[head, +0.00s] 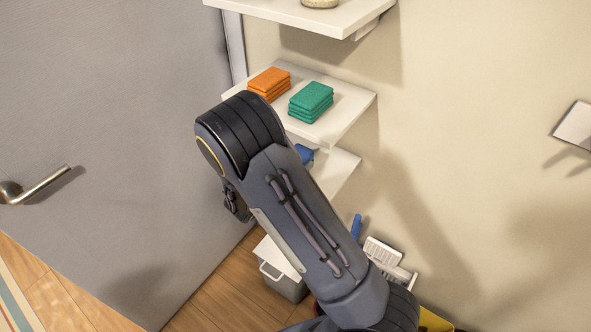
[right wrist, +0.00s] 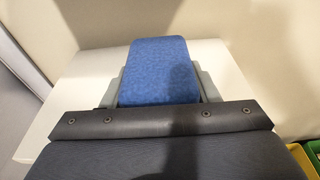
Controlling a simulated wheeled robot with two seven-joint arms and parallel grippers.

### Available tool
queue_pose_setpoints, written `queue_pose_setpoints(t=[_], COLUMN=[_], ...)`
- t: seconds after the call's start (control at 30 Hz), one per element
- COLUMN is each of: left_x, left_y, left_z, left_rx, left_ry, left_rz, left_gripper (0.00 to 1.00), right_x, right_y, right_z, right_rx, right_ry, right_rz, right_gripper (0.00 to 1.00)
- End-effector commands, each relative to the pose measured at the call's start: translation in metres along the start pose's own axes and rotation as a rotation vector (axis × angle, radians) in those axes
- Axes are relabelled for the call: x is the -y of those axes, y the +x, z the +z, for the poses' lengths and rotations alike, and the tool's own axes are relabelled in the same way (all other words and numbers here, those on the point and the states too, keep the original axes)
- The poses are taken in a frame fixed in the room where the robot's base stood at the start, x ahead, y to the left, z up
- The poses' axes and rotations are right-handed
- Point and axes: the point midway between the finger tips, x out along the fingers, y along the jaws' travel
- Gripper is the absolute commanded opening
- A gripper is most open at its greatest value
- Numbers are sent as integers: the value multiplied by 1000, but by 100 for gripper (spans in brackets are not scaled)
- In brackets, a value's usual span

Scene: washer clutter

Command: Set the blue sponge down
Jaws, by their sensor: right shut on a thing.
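The blue sponge (right wrist: 161,68) is between the two grey fingers of my right gripper (right wrist: 160,88) in the right wrist view. The gripper is shut on it. Below and around it is a white shelf (right wrist: 70,85); I cannot tell whether the sponge touches it. In the head view a small part of the blue sponge (head: 304,153) shows beside my right arm, at the lower shelf (head: 337,170). The arm hides the fingers there. My left gripper is not in view.
The middle shelf (head: 355,103) above holds a stack of orange sponges (head: 269,82) and a stack of green sponges (head: 311,101). A lidded bin (head: 283,271) and a white brush or dustpan (head: 383,254) are on the floor below. A grey door (head: 100,120) stands at left.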

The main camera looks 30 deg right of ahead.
Motion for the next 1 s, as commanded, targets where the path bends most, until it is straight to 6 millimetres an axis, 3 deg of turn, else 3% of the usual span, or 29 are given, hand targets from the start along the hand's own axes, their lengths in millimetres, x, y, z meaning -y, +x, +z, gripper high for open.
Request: queue_pose_setpoints(t=[0.2, 0.6, 0.63, 0.7, 0.8, 1.0], left_x=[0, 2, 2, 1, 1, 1], left_y=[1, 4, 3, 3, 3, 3], left_z=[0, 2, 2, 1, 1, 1], left_rx=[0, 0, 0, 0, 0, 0], left_ry=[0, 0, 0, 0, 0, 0], left_rz=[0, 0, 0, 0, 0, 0], left_gripper=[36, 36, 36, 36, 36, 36], right_x=[0, -1, -1, 0, 0, 0], right_y=[6, 7, 7, 7, 7, 7], right_z=[-29, -35, -34, -33, -33, -33], right_rx=[0, 0, 0, 0, 0, 0], right_ry=[-4, 0, 0, 0, -1, -1], right_rz=[-1, 0, 0, 0, 0, 0], right_gripper=[29, 29, 57, 66, 76, 76])
